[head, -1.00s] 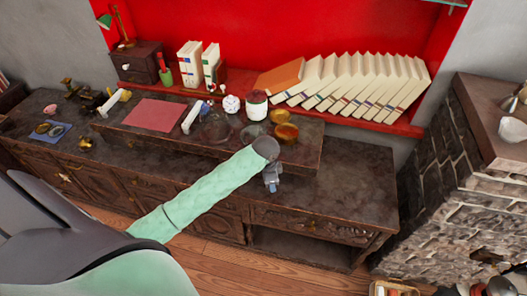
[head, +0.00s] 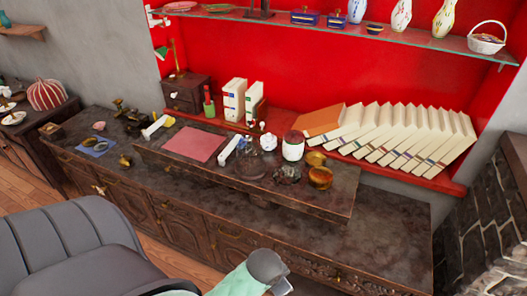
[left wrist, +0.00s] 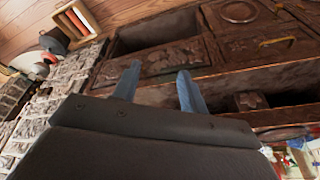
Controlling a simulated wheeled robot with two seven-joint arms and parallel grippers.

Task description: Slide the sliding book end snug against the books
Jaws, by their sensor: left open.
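A row of cream books (head: 410,137) leans to the left on the red-backed shelf, with an orange book (head: 320,120) lying slanted at its left end. Two groups of white books, one on the left (head: 234,99) and one on the right (head: 254,103), stand upright further left. I cannot make out the sliding book end for certain among these. My left gripper's fingers (left wrist: 159,68) are open and empty in the left wrist view, with dark cabinet fronts beyond them. In the head view my left wrist is at the bottom edge, well below the books. My right gripper is not in view.
A low dark riser (head: 300,196) on the cabinet stands before the shelf, holding a white jar (head: 293,146), amber bowls (head: 319,175) and glassware. A glass shelf (head: 330,27) with vases hangs above. A stone block (head: 490,230) is at right. The cabinet's right top is clear.

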